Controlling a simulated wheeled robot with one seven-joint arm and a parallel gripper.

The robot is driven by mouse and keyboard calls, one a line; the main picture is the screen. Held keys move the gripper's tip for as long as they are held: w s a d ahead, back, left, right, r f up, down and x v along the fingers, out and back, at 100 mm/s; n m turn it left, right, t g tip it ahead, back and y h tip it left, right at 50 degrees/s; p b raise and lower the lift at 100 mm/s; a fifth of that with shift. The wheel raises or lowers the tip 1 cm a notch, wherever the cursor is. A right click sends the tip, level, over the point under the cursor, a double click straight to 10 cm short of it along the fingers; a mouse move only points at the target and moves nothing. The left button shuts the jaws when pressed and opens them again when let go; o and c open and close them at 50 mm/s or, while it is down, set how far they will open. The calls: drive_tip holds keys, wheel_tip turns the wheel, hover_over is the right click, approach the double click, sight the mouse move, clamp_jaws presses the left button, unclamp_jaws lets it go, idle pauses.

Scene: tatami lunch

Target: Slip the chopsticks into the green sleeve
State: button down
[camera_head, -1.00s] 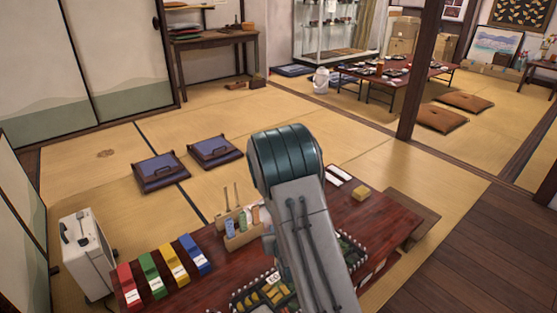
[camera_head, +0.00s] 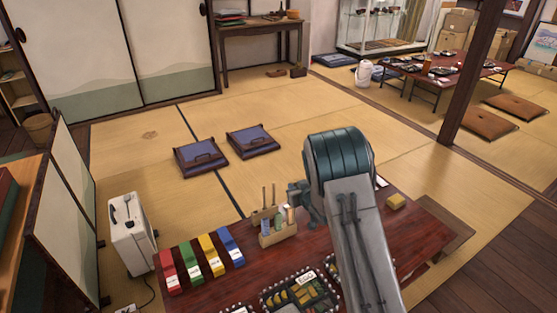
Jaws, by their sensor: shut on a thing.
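Four flat coloured strips with white bands lie side by side on the low dark red table (camera_head: 415,235). The green one (camera_head: 205,262) lies between the red strip (camera_head: 177,269) and the yellow strip (camera_head: 211,254); it looks like the green sleeve. Two thin sticks (camera_head: 268,196) stand upright behind a tan holder (camera_head: 279,235) with coloured tubes in it; I cannot tell if they are the chopsticks. My thick arm covers the middle of the table. A small blue-grey part of it shows at its left, but my gripper's fingers are hidden behind the arm.
A blue strip (camera_head: 230,246) lies right of the yellow one. Dark lunch boxes (camera_head: 297,290) sit at the table's front. A yellow block (camera_head: 396,201) is at the right. A white case (camera_head: 131,233) stands left of the table. Two purple cushions (camera_head: 201,157) lie on open tatami behind.

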drive_tip(key=w+a+r+n+g+y, duration=0.1)
drive_tip(key=w+a, duration=0.2)
drive_tip(key=a, duration=0.3)
drive_tip(key=shift+w+r+n+y+p, duration=0.25)
drive_tip(key=shift+n+y+p, duration=0.1)
drive_tip(key=shift+n+y, duration=0.05)
drive_tip(key=shift+f+b, duration=0.4)
drive_tip(key=shift+b, duration=0.35)
idle(1.6)
drive_tip(key=shift+f, duration=0.25)
drive_tip(key=shift+f+b, duration=0.4)
drive_tip(key=shift+b, duration=0.15)
drive_tip(key=shift+f+b, duration=0.3)
drive_tip(key=shift+f+b, duration=0.6)
drive_tip(key=shift+f, duration=0.15)
drive_tip(key=shift+f, duration=0.2)
idle(0.4)
